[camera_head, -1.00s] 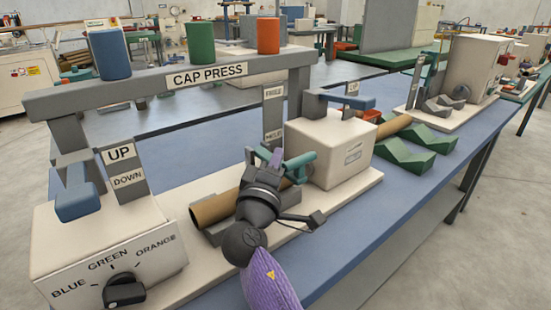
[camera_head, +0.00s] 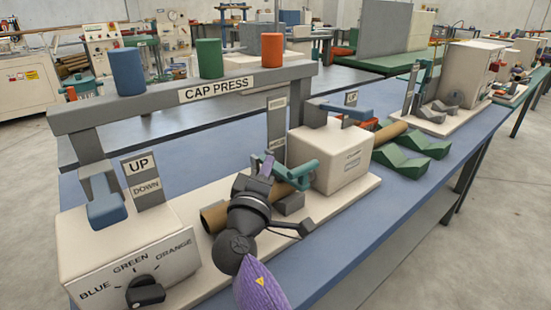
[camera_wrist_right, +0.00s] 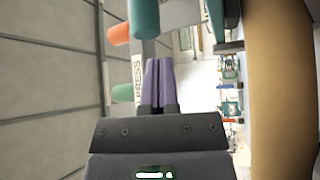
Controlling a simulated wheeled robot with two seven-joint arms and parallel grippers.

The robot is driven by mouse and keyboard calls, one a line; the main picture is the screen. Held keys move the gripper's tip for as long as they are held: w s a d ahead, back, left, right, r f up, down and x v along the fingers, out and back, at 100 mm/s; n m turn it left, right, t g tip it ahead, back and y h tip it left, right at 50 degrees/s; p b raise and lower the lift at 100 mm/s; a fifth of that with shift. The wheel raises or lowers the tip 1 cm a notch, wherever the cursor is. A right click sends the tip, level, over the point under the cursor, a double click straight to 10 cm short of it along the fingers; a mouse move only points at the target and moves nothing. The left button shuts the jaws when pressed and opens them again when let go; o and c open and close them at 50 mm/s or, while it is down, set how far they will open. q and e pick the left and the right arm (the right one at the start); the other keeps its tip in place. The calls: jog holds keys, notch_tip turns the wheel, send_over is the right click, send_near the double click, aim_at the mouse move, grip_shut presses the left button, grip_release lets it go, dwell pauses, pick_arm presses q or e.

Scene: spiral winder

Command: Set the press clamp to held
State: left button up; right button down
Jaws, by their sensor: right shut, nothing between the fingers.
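The teal press clamp (camera_head: 301,173) lies low over the brown tube (camera_head: 214,217), in front of a grey post with two small labels (camera_head: 277,130). The lower label is level with or above the clamp, and its print is hard to read now. My right gripper (camera_head: 266,162) has its purple fingers shut and empty, just left of and partly in front of the clamp. I cannot tell whether they touch. In the right wrist view the fingers (camera_wrist_right: 158,84) are together, with teal parts (camera_wrist_right: 215,18) beyond them and the tube (camera_wrist_right: 285,90) at right. My left gripper is not in view.
The cap press frame (camera_head: 215,88) spans above, carrying blue, green and orange caps. A blue lever (camera_head: 108,210) by the UP/DOWN plate and a black dial (camera_head: 145,291) are at left. A white box (camera_head: 330,158) stands right of the clamp. The bench's front strip is clear.

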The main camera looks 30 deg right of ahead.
jog(key=a+f, duration=0.1)
jog(key=a, duration=0.1)
jog(key=a+f+b, duration=0.1)
jog(key=f, duration=0.1)
jog(key=shift+s+a+f, duration=0.2)
jog(key=shift+a+f, duration=0.05)
jog(key=shift+a, duration=0.1)
jog(key=shift+a+f, duration=0.2)
jog(key=shift+a, duration=0.1)
jog(key=shift+s, duration=0.1)
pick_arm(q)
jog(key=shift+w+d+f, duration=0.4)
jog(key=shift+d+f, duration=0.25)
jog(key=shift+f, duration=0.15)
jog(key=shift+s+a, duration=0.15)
